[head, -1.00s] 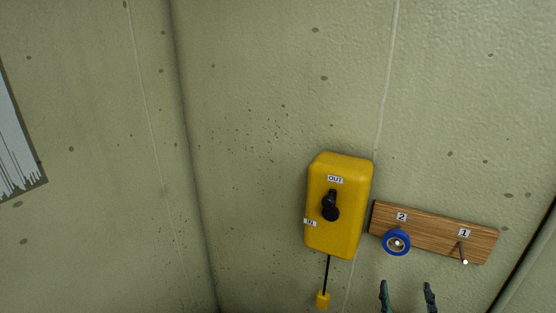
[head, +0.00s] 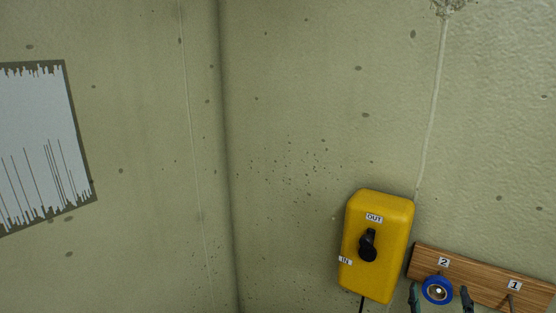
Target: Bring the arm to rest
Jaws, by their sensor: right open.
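My right gripper (head: 440,300) shows at the bottom right edge of the head view. The rest of the hand and arm is below the frame. A blue ring of tape (head: 426,291) hangs on the peg marked 2, behind the fingertips; I cannot tell the distance between them. My left gripper does not show.
A yellow box (head: 377,246) with a black knob (head: 368,245) and labels OUT and IN is on the wall left of the wooden peg board (head: 480,274). Peg 1 (head: 511,301) looks bare. A torn pale sheet (head: 40,140) is on the left wall.

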